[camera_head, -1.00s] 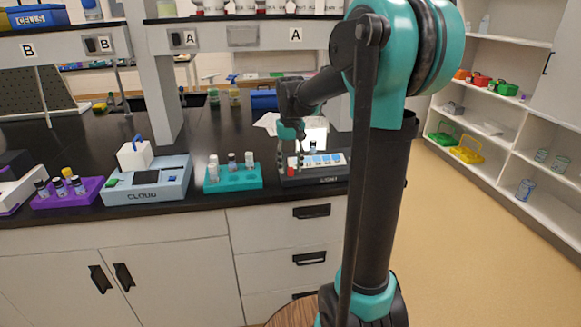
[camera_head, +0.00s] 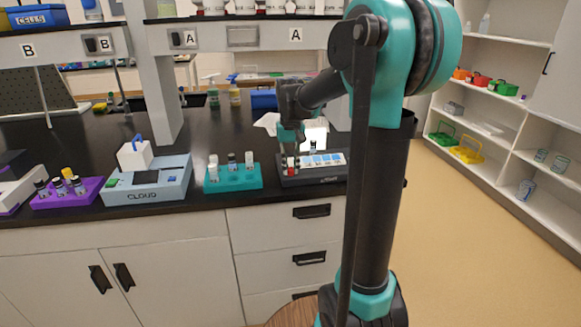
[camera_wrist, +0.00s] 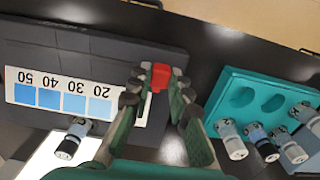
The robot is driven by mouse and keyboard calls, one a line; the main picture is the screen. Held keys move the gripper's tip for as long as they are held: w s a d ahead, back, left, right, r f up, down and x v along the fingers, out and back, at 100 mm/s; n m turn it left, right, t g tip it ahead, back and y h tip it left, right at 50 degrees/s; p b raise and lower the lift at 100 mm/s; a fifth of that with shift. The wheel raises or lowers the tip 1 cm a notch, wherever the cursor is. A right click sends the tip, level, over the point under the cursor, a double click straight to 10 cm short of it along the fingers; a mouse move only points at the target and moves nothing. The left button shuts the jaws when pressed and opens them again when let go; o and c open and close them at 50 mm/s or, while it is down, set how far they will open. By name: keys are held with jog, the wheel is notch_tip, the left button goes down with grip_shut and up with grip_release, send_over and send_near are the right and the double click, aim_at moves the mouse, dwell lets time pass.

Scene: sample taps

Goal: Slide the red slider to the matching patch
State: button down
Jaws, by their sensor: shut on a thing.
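The red slider (camera_wrist: 160,76) sits on the dark block (camera_wrist: 100,40) labelled LIGHT, just past the end of its strip of blue patches (camera_wrist: 62,98). The strip reads 50, 40, 30, 20 in the wrist view; its end near 20 is partly hidden by my finger. My gripper (camera_wrist: 156,88) is shut on the red slider, one finger on each side. In the head view my gripper (camera_head: 290,163) reaches down at the left end of the block, with the slider (camera_head: 291,173) showing low between the fingers.
A teal rack (camera_head: 234,184) with several vials stands close to the left of the block. A vial (camera_wrist: 70,140) stands beside the strip, near a bright white panel (camera_wrist: 48,158). Further left are the CLOUD device (camera_head: 148,184) and a purple rack (camera_head: 68,196).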

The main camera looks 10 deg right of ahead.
aim_at(301, 174)
jog(key=d, duration=0.3)
jog(key=shift+d, duration=0.3)
jog(key=c, duration=1.4)
grip_release()
jog(key=shift+r, duration=0.1)
notch_tip(301, 174, up, 12)
